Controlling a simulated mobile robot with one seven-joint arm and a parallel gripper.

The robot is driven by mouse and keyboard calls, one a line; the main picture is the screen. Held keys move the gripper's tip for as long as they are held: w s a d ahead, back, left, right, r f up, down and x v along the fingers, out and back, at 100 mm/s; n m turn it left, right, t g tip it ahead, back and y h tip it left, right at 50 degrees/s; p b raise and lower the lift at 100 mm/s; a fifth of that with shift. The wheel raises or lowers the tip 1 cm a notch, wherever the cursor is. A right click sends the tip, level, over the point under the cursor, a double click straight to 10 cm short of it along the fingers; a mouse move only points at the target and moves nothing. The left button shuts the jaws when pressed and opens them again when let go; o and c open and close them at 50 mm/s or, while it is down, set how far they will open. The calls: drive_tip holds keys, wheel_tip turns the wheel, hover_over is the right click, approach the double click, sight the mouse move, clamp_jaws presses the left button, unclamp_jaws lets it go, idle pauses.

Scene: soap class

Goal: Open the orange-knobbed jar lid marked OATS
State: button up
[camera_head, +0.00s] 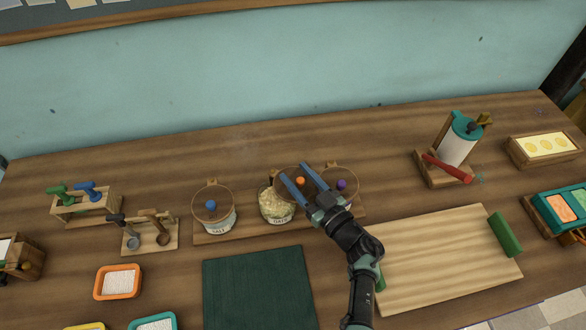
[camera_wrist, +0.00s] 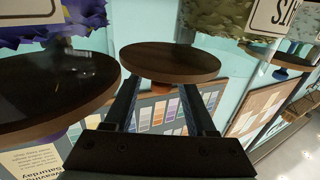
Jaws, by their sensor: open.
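The OATS jar (camera_head: 277,207) stands in the middle of a row of jars, its pale contents showing at the top. Its round wooden lid (camera_head: 288,172) with an orange knob (camera_head: 300,181) sits to the right of the jar's mouth, swung aside and leaving much of it uncovered. My gripper (camera_head: 295,171) is open, its two blue fingers on either side of the orange knob. In the wrist view, which looks upside down, the lid (camera_wrist: 170,60) and orange knob (camera_wrist: 158,87) show between the fingertips (camera_wrist: 162,82). I cannot tell whether a finger touches the knob.
The SALT jar (camera_head: 219,222) with a blue-knobbed lid (camera_head: 211,203) stands left. A purple-knobbed lid (camera_head: 341,184) is close right of my gripper; its jar is mostly hidden. A cutting board (camera_head: 440,260) and dark green mat (camera_head: 258,287) lie in front.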

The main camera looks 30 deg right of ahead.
drive_tip(key=s+d, duration=0.1)
drive_tip(key=s, duration=0.8)
drive_tip(key=shift+s+d+p, duration=0.2)
drive_tip(key=shift+s+p, duration=0.15)
drive_tip(key=shift+p, duration=0.1)
